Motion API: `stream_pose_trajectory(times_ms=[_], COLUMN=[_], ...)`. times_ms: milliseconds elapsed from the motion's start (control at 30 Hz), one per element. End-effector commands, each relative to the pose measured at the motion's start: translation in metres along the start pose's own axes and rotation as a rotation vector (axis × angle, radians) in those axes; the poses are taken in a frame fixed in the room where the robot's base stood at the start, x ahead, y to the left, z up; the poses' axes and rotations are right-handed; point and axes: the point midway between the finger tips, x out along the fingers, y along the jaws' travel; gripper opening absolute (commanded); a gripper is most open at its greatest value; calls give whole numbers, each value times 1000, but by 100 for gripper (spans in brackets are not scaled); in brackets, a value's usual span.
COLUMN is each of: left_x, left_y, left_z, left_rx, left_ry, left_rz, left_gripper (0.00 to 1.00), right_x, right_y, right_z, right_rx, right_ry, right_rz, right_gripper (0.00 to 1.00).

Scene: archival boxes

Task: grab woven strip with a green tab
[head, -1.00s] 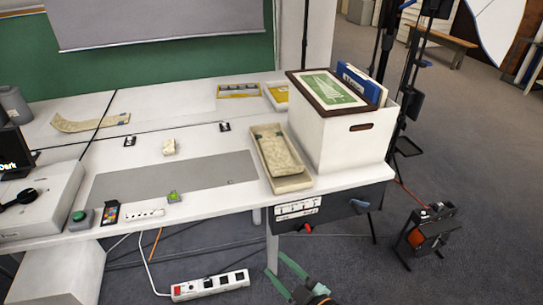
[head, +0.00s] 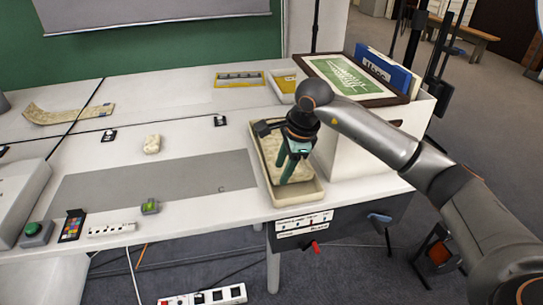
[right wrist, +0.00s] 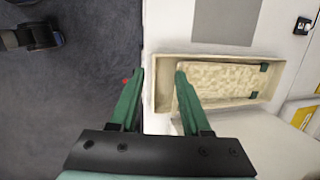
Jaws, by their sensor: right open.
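A cream woven strip (right wrist: 222,82) lies in a shallow beige tray (right wrist: 162,80), with small dark green marks (right wrist: 264,68) at its far end in the right wrist view. The tray (head: 308,195) stands at the right front of the table in the head view, with part of the strip (head: 270,147) showing behind my gripper. My right gripper (head: 290,182) is above the tray, green fingers pointing down. In the right wrist view the gripper (right wrist: 157,72) is open and empty, one finger over the strip's near end, the other beyond the tray's edge. My left gripper is out of view.
A white box (head: 345,155) with a framed green picture (head: 348,74) on top stands close right of the tray. Another pale strip (head: 65,113) lies at the back left. A grey mat (head: 155,182) lies left of the tray.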

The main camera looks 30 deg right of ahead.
Motion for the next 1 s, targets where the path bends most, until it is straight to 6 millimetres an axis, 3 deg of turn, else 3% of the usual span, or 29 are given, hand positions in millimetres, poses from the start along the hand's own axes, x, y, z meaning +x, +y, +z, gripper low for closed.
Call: stream_pose_trajectory(times_ms=[33, 100, 233, 500, 767, 1000], left_x=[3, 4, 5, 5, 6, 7], left_y=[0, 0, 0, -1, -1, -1], left_z=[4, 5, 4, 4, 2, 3], left_rx=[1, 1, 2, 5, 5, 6], left_ry=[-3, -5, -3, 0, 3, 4], left_rz=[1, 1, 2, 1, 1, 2], left_gripper=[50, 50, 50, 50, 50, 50], right_x=[-9, -20, -21, 25, 47, 82], right_y=[-11, -20, -25, -28, -30, -29], right_z=[-18, -34, -48, -56, -60, -64], right_rx=[-5, -6, -6, -4, -6, -5], right_ry=[68, 139, 192, 191, 188, 187], right_rz=[-34, -61, -76, -73, -76, -74], right_gripper=[48, 48, 48, 48, 48, 48])
